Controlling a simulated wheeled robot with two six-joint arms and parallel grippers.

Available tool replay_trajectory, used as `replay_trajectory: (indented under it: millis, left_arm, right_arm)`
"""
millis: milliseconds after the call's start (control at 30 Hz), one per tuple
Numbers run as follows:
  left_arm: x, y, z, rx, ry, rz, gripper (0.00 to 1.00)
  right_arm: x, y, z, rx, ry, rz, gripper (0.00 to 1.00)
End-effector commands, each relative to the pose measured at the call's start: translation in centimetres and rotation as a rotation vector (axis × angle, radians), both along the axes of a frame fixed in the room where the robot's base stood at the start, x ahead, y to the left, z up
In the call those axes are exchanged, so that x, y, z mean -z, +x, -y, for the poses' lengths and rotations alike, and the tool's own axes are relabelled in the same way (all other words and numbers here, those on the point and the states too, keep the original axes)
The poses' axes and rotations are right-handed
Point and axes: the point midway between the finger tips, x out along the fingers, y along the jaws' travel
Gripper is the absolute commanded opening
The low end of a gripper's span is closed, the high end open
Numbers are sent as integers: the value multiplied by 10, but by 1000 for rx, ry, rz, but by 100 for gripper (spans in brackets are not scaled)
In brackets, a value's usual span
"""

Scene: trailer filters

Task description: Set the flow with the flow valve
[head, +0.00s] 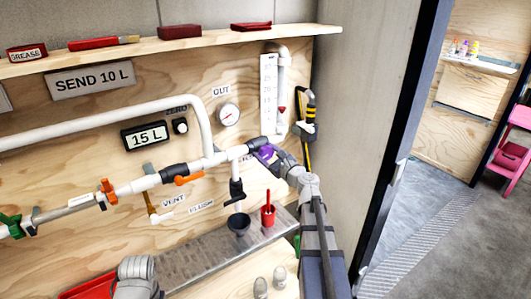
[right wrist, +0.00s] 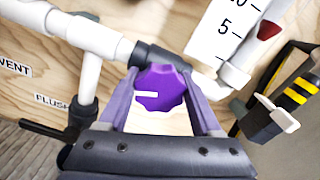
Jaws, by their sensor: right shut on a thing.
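The purple flow valve knob (head: 265,154) sits on the pipe at the wall panel's right end. It shows large in the right wrist view (right wrist: 160,84), with a short white mark on its face. My right gripper (head: 270,153) is shut on this knob, one purple-grey finger on each side. A white scale (head: 267,90) stands above, beside a clear tube with a red float (head: 282,110). In the right wrist view the float (right wrist: 270,29) is near the 5 and 10 figures; its exact reading is unclear. My left gripper's fingers are out of view.
An OUT gauge (head: 228,114) is above the pipe. Orange (head: 187,178) and green (head: 12,224) valve handles are left. A black-yellow tool (head: 308,125) hangs close right.

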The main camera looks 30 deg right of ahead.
Motion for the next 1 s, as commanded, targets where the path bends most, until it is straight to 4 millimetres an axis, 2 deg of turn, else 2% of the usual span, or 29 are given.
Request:
replay_trajectory:
  millis: [33,367,700,1000]
  left_arm:
    - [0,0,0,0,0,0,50]
    - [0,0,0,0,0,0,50]
    - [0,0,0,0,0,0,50]
    - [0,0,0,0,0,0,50]
  right_arm:
    - [0,0,0,0,0,0,46]
    - [0,0,0,-1,0,0,10]
    - [0,0,-1,-1,-154,12,10]
    - [0,0,-1,-1,-165,13,10]
